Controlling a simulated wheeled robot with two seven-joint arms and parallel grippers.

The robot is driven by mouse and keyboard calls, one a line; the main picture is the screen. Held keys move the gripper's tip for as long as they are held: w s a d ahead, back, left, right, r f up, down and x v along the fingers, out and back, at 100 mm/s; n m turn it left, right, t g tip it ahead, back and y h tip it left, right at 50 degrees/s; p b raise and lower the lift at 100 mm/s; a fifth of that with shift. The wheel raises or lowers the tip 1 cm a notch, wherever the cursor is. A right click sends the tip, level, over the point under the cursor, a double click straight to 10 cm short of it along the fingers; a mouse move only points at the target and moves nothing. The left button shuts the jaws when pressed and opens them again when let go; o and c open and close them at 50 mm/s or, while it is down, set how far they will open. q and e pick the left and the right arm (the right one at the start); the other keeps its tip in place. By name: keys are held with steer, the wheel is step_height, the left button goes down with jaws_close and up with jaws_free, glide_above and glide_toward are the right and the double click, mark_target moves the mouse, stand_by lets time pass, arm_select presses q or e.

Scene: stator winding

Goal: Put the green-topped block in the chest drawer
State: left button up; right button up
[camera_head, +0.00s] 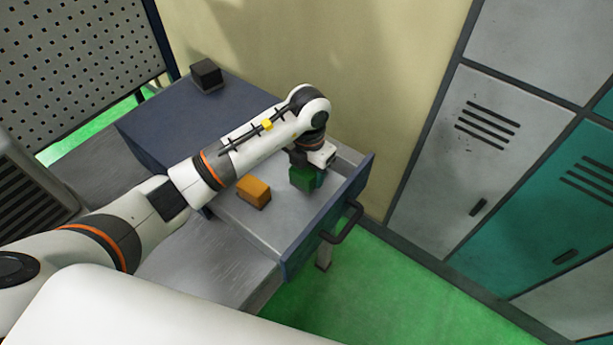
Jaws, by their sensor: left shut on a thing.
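The green-topped block (302,179) is in my left gripper (306,166), inside or just above the open chest drawer (260,226). My left gripper is shut on the block from above, and its fingers are partly hidden by the wrist. I cannot tell whether the block touches the drawer floor. The drawer is pulled out of the dark blue chest (150,124); its front has a black handle (343,222). My right gripper is not in view.
An orange block (253,192) lies in the drawer left of the green one. A black block (206,75) sits on the chest top. Grey and teal lockers (490,130) stand at the right. A perforated panel (75,50) stands at the back left.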

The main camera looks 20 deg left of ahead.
arm_select(q)
step_height(320, 180, down, 3)
steer(key=shift+f+p, duration=0.1)
steer(key=shift+p, duration=0.25)
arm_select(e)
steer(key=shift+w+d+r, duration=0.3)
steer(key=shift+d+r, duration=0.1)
arm_select(q)
steer(key=shift+f, duration=0.1)
steer(key=shift+f, duration=0.15)
steer(key=o, duration=1.2)
steer(key=shift+o, duration=0.2)
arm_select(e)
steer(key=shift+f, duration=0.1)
